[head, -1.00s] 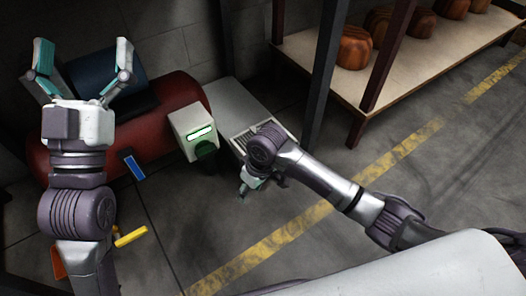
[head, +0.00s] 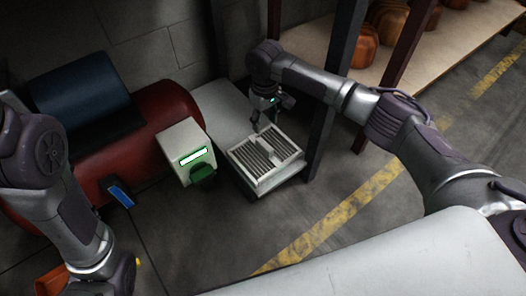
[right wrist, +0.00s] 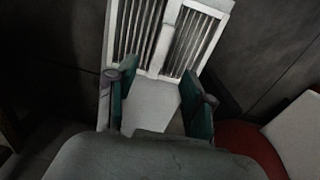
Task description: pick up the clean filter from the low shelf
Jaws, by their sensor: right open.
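The clean filter (head: 262,158) is a white frame with dark slats and a crossbar. It lies on the low grey shelf (head: 220,106) at the middle of the head view. My right gripper (head: 264,116) points down at the filter's far edge. In the right wrist view the filter (right wrist: 152,40) fills the top middle, and the pale shelf shows between the open teal fingers of my right gripper (right wrist: 160,88). Nothing is between the fingers; whether they touch the frame I cannot tell. My left arm is at the left edge, its gripper out of view.
A pale box (head: 185,148) with a lit green strip stands just left of the filter, beside a red tank (head: 175,105). A dark post (head: 335,90) rises close on the right. A wooden shelf (head: 310,40) with brown hat blocks stands behind. Floor is clear in front.

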